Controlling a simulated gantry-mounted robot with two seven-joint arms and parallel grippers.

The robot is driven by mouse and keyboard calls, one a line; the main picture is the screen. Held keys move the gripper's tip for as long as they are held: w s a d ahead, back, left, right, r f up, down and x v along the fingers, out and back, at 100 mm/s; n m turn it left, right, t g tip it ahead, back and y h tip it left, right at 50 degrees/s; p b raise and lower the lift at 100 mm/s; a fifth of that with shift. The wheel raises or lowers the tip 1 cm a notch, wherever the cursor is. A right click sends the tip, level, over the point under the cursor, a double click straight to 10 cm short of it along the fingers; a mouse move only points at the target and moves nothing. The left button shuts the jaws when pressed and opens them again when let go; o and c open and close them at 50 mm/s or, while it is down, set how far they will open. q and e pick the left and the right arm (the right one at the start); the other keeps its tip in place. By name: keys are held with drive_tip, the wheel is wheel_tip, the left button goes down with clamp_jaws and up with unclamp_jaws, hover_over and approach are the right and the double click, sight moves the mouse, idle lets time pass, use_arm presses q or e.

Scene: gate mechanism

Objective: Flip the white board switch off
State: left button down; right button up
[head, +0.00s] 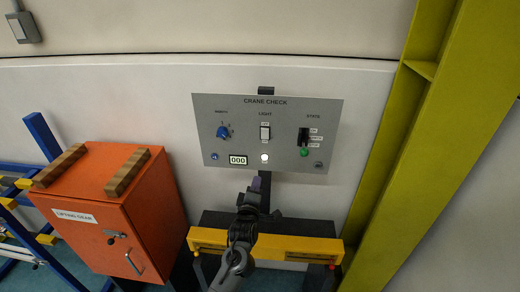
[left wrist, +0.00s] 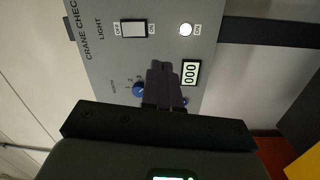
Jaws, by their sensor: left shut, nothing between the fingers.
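The white board switch (head: 265,133) is a white rocker in a dark frame under the label LIGHT, in the middle of the grey CRANE CHECK panel (head: 215,110). It also shows in the left wrist view (left wrist: 133,29), between the labels OFF and ON. A round indicator below it (head: 264,157) glows white, also in the wrist view (left wrist: 186,29). My left gripper (head: 256,184) is shut and empty, just below the panel's lower edge in the head view. In the wrist view its fingers (left wrist: 160,70) point at the panel, apart from the switch. My right gripper is not in view.
The panel also has a blue knob (head: 223,132), a counter reading 000 (head: 238,160), a black STATE switch (head: 303,138) and a green light (head: 304,152). An orange cabinet (head: 160,215) stands left, a yellow beam (head: 410,110) right, and a yellow bar (head: 295,246) below.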

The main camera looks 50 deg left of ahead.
use_arm(q)
drive_tip(key=w+a+r+n+y+b, duration=0.1)
drive_tip(key=w+r+n, duration=0.2)
drive_tip(key=r, duration=0.3)
drive_tip(key=shift+w+a+y+b, duration=0.2)
drive_tip(key=shift+w+y+b, duration=0.05)
drive_tip(key=shift+y+b, duration=0.15)
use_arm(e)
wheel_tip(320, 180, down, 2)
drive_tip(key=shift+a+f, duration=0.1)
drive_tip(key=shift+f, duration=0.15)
